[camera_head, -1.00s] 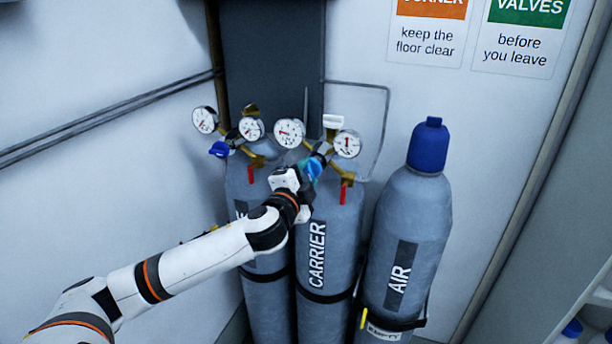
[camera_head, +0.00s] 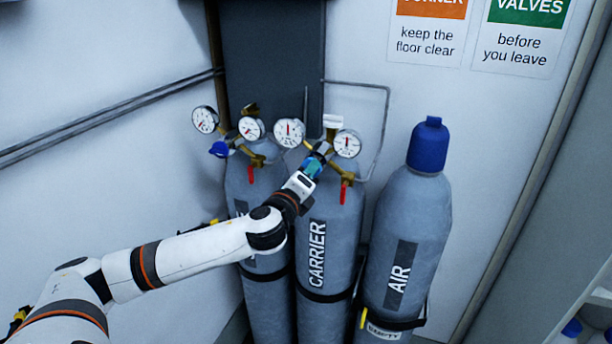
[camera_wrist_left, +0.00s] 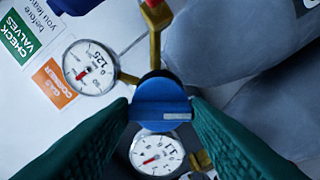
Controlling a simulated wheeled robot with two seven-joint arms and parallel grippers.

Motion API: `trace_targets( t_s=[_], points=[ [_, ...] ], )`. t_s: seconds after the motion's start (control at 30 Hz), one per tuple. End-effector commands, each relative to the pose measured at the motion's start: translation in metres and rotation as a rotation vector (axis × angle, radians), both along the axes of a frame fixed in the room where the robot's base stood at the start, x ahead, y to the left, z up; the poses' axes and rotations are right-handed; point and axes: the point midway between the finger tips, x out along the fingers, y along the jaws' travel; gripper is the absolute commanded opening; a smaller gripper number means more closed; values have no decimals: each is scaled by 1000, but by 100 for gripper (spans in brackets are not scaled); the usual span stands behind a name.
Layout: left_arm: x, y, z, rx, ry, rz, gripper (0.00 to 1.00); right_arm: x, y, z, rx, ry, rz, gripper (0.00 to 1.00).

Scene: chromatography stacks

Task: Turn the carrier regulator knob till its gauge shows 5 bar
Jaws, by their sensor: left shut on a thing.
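The carrier cylinder (camera_head: 340,230) stands in the middle of the row, with a brass regulator on top. My left gripper (camera_head: 314,166) is shut on the blue carrier regulator knob (camera_wrist_left: 158,97), which sits between its green finger pads in the left wrist view. The fingers mostly hide the knob in the head view. The regulator's left gauge (camera_head: 289,132) has its needle pointing about straight up; it also shows in the wrist view (camera_wrist_left: 157,152), below the knob. The right gauge (camera_head: 347,143) also shows in the wrist view (camera_wrist_left: 90,67). The scale figures are too small to read surely. My right gripper is not in view.
A grey cylinder (camera_head: 262,215) with its own two gauges and blue knob (camera_head: 219,149) stands close on the left. The capped AIR cylinder (camera_head: 425,215) stands on the right. A red-handled valve (camera_head: 343,192) hangs just right of the gripper.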

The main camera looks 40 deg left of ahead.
Motion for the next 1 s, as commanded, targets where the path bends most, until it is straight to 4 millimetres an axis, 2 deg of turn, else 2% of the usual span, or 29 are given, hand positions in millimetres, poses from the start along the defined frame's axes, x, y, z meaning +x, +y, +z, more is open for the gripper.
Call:
trace_targets(
  t_s=[0.2,0.5,1.0],
  points=[
    [0,0,-1,180,47,1,21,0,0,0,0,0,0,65],
    [0,0,-1,352,88,-1,21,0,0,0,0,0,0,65],
    [0,0,0,431,104,-1,21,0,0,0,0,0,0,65]
  ],
)
